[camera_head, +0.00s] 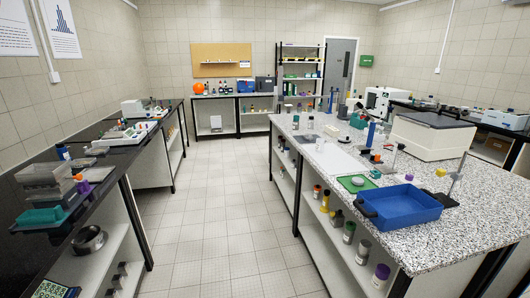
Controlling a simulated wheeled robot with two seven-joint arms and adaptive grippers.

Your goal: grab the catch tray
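A blue rectangular open tray (418,215) sits on the speckled bench at the right, near its front left edge. It looks empty and has a dark handle at its left end. I cannot tell for sure that it is the catch tray. A round metal pan or sieve (89,240) lies on the lower shelf of the left bench. Neither of my grippers shows in this view.
The speckled bench (475,218) also holds a green mat (353,185), a stand with a rod (456,180) and a large white box-shaped device (431,136). A dark bench (125,160) runs along the left. The tiled aisle (222,215) between is clear.

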